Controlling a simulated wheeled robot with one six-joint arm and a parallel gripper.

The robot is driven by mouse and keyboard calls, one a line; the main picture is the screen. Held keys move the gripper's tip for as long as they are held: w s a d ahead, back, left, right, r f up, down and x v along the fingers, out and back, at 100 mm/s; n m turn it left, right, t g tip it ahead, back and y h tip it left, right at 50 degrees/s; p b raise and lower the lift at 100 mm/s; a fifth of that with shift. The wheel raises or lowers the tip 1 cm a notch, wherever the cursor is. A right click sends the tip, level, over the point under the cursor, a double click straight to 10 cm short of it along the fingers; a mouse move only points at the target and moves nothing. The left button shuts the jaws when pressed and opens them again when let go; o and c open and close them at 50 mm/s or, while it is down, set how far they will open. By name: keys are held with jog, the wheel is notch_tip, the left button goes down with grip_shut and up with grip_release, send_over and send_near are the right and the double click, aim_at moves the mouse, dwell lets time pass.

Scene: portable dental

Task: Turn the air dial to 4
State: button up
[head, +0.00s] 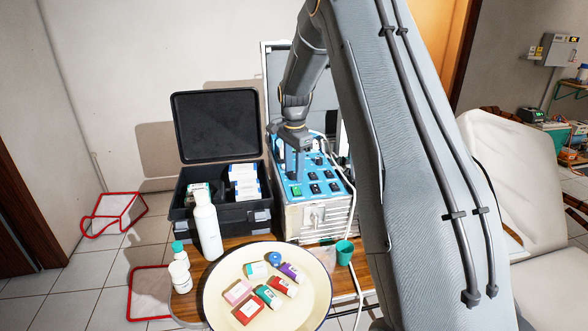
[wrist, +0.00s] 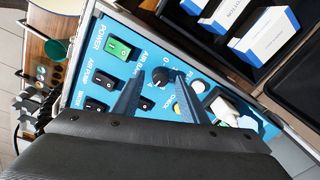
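The blue control panel (wrist: 205,60) of the metal dental unit (head: 318,218) faces up and shows close in the wrist view. On it a small black round knob (wrist: 161,75), beside the partly hidden "AIR" label, looks like the air dial. Its scale and pointer are too small to read surely. My gripper (wrist: 160,79) is open, with one dark finger on each side of the knob. I cannot tell whether either finger touches it. In the head view my gripper (head: 297,176) reaches down over the panel's left part and hides the knob.
A green-lit power switch (wrist: 118,47) and several black switches sit left of the knob. An open black case (head: 235,215) with white boxes stands left of the unit.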

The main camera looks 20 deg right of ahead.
aim_at(294, 174)
jog(key=shift+s+a+r+b, duration=0.15)
jog(key=shift+r+b, duration=0.3)
jog(key=shift+r, duration=1.5)
jog(key=shift+s+r+b, duration=0.2)
jog(key=shift+r+b, duration=0.2)
jog(key=shift+r, duration=1.55)
